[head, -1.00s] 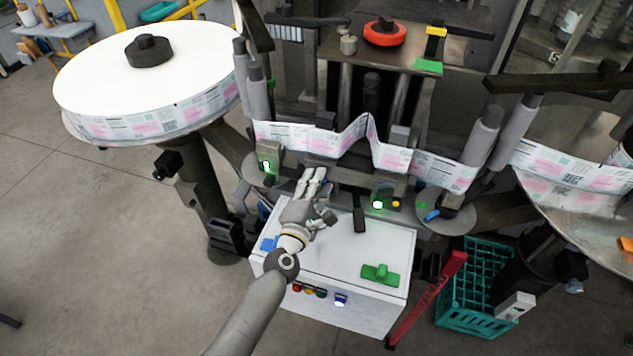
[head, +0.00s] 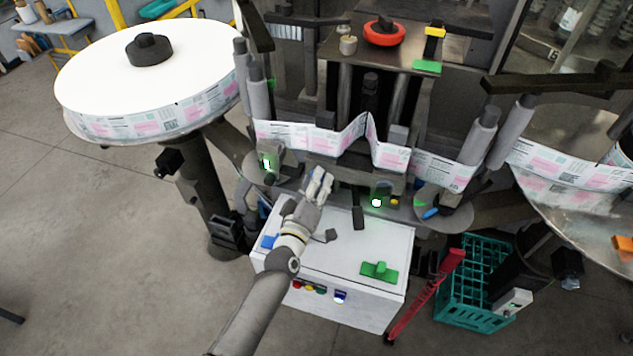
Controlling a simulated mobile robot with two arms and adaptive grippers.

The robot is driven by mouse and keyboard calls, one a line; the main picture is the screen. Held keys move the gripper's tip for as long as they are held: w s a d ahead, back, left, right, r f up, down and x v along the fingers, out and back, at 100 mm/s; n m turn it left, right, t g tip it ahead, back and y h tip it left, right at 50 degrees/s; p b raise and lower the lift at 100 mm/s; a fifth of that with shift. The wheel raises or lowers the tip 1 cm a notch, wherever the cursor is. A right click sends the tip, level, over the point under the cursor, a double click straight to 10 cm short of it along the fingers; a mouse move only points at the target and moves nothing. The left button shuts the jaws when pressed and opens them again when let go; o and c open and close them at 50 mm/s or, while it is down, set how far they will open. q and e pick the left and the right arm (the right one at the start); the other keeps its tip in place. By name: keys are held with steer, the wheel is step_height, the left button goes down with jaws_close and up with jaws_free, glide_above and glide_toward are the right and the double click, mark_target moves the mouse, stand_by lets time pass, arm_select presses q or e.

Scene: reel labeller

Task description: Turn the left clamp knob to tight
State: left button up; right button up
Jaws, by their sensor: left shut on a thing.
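My left gripper (head: 320,180) reaches in from the bottom, over the white cabinet, to the front of the splicing plate below the printed label web (head: 310,136). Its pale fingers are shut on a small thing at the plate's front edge. The fingers cover that thing almost fully; by its place it is the left clamp knob, but its angle cannot be seen. A black lever (head: 358,213) hangs just right of the fingers, apart from them. My right gripper is not in view.
The white cabinet (head: 345,285) below carries a green block (head: 379,271) and has coloured buttons on its front. A large label reel (head: 95,80) stands at left. A teal crate (head: 470,320) and a red handle (head: 425,297) are at lower right. Floor at lower left is clear.

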arm_select(q)
steer(key=m, duration=0.5)
steer(key=shift+f, duration=0.15)
steer(key=shift+a, duration=0.1)
stand_by(0.5)
steer(key=o, duration=0.7)
steer(key=shift+o, duration=0.2)
steer(key=v, duration=1.2)
